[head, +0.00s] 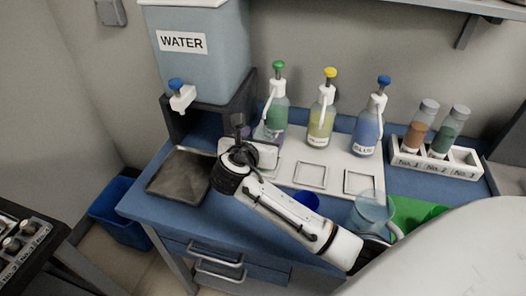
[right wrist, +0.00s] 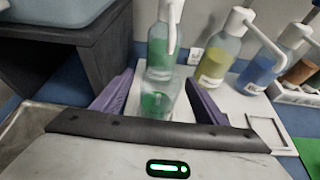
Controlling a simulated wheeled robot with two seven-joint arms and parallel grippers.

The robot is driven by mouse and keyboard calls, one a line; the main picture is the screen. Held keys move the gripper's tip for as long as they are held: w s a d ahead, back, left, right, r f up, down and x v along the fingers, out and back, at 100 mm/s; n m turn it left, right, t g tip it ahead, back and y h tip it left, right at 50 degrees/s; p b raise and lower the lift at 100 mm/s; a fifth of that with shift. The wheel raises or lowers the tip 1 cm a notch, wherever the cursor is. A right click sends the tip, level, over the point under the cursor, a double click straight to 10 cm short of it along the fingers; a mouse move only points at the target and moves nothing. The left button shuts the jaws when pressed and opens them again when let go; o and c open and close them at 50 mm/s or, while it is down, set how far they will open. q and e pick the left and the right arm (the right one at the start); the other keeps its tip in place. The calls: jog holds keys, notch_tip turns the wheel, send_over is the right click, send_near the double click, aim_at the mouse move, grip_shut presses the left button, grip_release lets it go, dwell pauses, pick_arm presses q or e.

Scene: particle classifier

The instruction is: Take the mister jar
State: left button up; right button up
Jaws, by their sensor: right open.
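A small clear glass jar (right wrist: 160,100) with some green in its lower part stands between the two purple fingers of my open right gripper (right wrist: 160,94) in the right wrist view. I take it to be the mister jar. It stands in front of the green pump bottle (right wrist: 162,42). I cannot tell whether either finger touches it. In the head view my right gripper (head: 262,139) reaches toward the green pump bottle (head: 277,108), and my wrist hides most of the jar. My left gripper is not in view.
A yellow pump bottle (head: 321,122) and a blue one (head: 369,127) stand to the right on the white tray (head: 335,164). A water tank (head: 205,62) stands at left, above a dark metal tray (head: 180,178). A test-tube rack (head: 437,162) and a clear pitcher (head: 369,214) are at right.

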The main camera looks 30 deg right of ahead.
aim_at(267, 131)
jog(key=x, duration=0.4)
jog(key=shift+s+d, duration=0.1)
jog(key=shift+w+d+f, duration=0.15)
jog(key=shift+w+d, duration=0.1)
jog(key=c, duration=1.4)
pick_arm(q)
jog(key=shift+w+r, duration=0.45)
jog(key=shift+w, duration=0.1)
pick_arm(e)
grip_shut()
jog(key=shift+r, duration=0.25)
